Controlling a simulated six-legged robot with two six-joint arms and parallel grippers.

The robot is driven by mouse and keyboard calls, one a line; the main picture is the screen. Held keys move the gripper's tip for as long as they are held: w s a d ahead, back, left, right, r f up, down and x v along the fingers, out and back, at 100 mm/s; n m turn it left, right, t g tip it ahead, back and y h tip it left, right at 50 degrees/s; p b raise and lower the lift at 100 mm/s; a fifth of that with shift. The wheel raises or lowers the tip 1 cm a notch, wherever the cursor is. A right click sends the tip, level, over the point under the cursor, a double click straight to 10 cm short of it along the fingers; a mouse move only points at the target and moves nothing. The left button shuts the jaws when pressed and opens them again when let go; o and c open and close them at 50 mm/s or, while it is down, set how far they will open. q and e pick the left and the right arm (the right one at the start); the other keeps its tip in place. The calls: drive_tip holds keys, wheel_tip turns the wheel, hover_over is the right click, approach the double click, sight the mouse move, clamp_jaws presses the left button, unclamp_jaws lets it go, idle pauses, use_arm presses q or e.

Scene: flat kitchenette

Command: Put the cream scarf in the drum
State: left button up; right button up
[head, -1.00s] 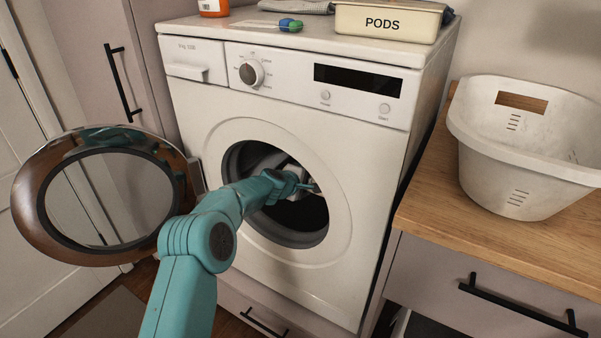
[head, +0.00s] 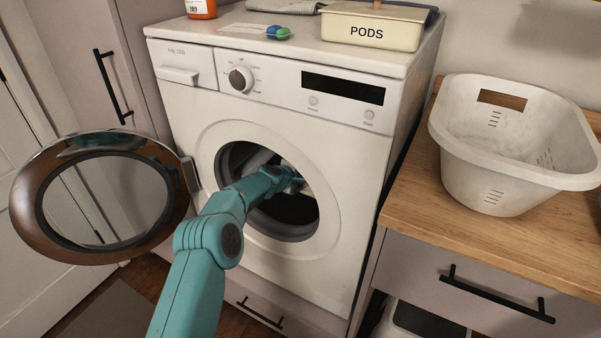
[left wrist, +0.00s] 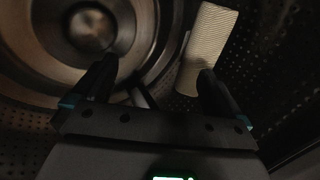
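The washing machine drum (head: 290,212) is open at the front, with its round door (head: 100,200) swung out to the left. My left gripper (head: 296,182) reaches in through the door opening; its fingertips are hard to make out in the head view. In the left wrist view, my left gripper (left wrist: 155,85) has its fingers wide apart, inside the perforated drum wall (left wrist: 270,50). The cream scarf (left wrist: 208,45), a ribbed, folded-looking piece, is beyond the right finger's tip, inside the drum. I cannot tell whether it touches that finger. My right gripper is not in view.
A white laundry basket (head: 508,150) stands on the wooden counter (head: 415,208) at the right. On the machine top are a PODS box (head: 370,30), blue-green pods (head: 278,32) and an orange bottle (head: 201,8). The opening's rim surrounds my left arm.

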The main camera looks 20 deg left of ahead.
use_arm(q)
drive_tip(key=b+v, duration=0.9)
drive_tip(key=v, duration=0.7)
drive_tip(key=shift+s, duration=0.15)
drive_tip(key=shift+a, duration=0.15)
